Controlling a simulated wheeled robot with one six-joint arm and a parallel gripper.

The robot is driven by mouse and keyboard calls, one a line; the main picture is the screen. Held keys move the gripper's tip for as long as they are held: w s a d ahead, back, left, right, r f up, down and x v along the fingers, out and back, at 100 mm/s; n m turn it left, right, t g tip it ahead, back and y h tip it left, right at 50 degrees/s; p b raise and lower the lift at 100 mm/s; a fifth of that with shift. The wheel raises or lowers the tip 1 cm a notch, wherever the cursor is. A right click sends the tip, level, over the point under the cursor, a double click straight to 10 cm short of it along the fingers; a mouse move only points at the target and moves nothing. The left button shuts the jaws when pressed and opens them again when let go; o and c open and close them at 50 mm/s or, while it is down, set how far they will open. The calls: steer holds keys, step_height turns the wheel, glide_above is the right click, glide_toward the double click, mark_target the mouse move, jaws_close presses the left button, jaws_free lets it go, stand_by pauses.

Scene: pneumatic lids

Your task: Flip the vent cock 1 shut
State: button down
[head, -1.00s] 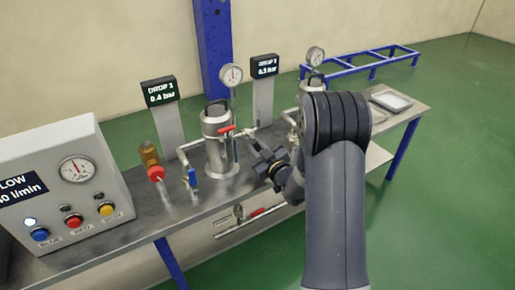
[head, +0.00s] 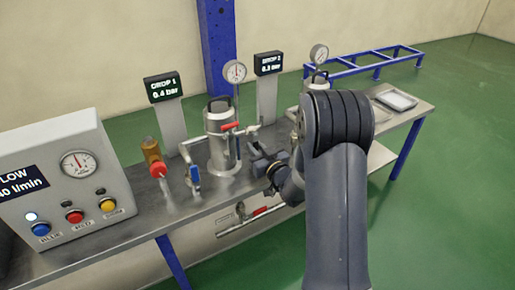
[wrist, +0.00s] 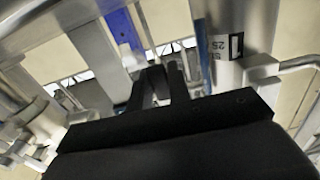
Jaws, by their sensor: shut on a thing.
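Which of these is vent cock 1 is hard to tell. My gripper (head: 251,150) is at the right side of this vessel, below and right of the red handle. In the wrist view, the two black fingers (wrist: 164,75) stand close together beside a labelled metal cylinder (wrist: 229,65). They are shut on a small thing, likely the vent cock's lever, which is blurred.
A control box (head: 115,158) with buttons is at the left. A second vessel (head: 316,84) is partly behind my arm. A tray (head: 397,100) lies at the right.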

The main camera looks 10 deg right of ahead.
steer(key=c, duration=1.3)
jaws_free()
steer(key=shift+s, duration=0.15)
steer(key=p+v, duration=0.1)
steer(key=v, duration=0.9)
steer(key=shift+s+d+p, duration=0.1)
steer(key=shift+s+p, duration=0.2)
steer(key=shift+p, duration=0.1)
steer(key=b+x, duration=0.2)
steer(key=x, duration=0.8)
steer(key=shift+w+f, duration=0.1)
steer(key=shift+w, duration=0.45)
steer(key=shift+d+n+p, duration=0.3)
steer(key=shift+n+p, duration=0.05)
steer(key=shift+n, duration=0.75)
